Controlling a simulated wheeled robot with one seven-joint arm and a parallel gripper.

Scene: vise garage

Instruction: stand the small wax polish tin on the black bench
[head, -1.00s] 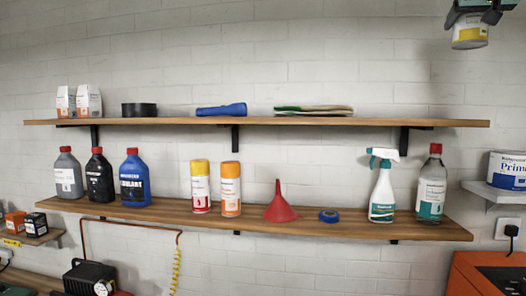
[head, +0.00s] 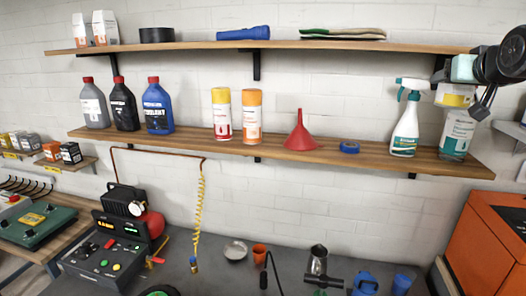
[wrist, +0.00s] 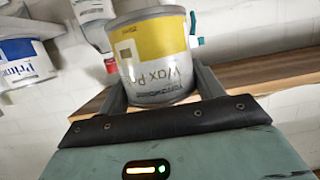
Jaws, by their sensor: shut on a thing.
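The wax polish tin (wrist: 155,62), grey-white with a yellow label, is between the two fingers of my gripper (wrist: 155,85) in the wrist view. My gripper is shut on it. In the head view the tin (head: 456,96) hangs at the right, in front of the lower shelf's right end and the bottle there; my gripper (head: 458,83) is partly hidden. The black bench (head: 215,278) runs along the bottom of the head view, well below and left of the tin.
Orange cabinet (head: 480,235) stands right.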

